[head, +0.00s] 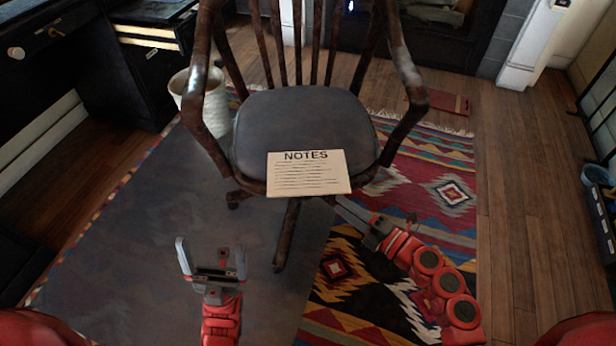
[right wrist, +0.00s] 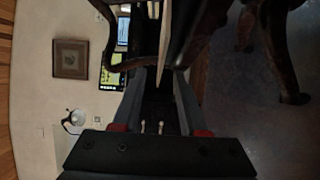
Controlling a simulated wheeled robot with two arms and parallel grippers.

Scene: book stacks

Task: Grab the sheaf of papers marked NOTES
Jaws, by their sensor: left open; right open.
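The cream sheaf of papers marked NOTES (head: 308,174) lies flat on the front of the grey chair seat (head: 300,115) and juts over its front edge. My right gripper (head: 350,209) is open just off the sheaf's front right corner. In the right wrist view, the sheaf (right wrist: 166,35) appears as a thin pale strip, nearly edge-on, ahead of my open fingers (right wrist: 162,78). I cannot tell whether it reaches between them. My left gripper (head: 211,256) is open and empty, low in front of the chair and away from the sheaf.
The wooden armchair's right arm (head: 408,90) rises beside the seat, above my right gripper. A white wastebasket (head: 205,95) stands left of the chair. A patterned rug (head: 440,175) lies beneath.

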